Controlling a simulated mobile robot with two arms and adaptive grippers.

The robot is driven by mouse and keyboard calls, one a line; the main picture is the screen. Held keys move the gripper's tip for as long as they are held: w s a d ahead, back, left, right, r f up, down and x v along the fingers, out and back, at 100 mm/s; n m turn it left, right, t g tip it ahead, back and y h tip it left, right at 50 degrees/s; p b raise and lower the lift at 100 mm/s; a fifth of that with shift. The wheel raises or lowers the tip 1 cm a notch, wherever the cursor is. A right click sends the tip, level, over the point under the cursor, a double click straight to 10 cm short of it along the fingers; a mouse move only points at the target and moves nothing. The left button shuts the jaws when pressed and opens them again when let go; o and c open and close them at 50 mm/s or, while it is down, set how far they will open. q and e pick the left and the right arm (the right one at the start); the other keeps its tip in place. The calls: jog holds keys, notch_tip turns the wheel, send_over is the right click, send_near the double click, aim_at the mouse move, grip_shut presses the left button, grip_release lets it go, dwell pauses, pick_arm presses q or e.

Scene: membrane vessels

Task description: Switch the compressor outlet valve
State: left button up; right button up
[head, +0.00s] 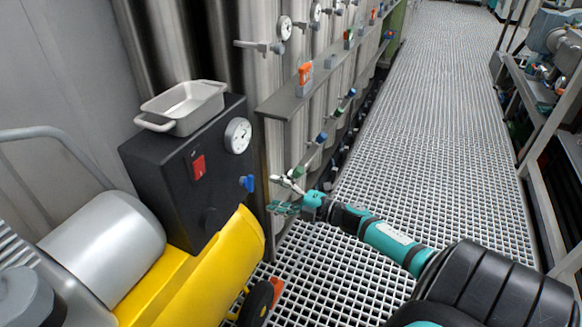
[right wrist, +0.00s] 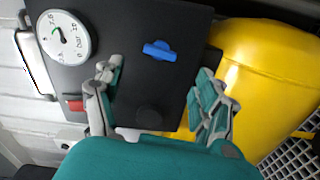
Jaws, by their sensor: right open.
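The compressor's black panel box (head: 165,178) carries a small blue valve handle (head: 247,183) on its right-hand face. In the right wrist view the blue handle (right wrist: 159,51) lies slantwise across the picture, just beyond and between the fingertips. My right gripper (head: 276,194) is open and empty, a short way to the right of the handle and apart from it. In the right wrist view its two fingers (right wrist: 160,72) are spread wide. My left gripper is not in view.
The box also bears a pressure gauge (head: 237,135), a red switch (head: 198,167) and a dark round knob (right wrist: 149,117). A metal tray (head: 184,106) sits on top. The yellow tank (head: 215,275) is below. Steel vessels stand behind; the grated floor (head: 430,130) is clear at right.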

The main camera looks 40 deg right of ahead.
jog(key=v, duration=0.5)
dwell(0.4)
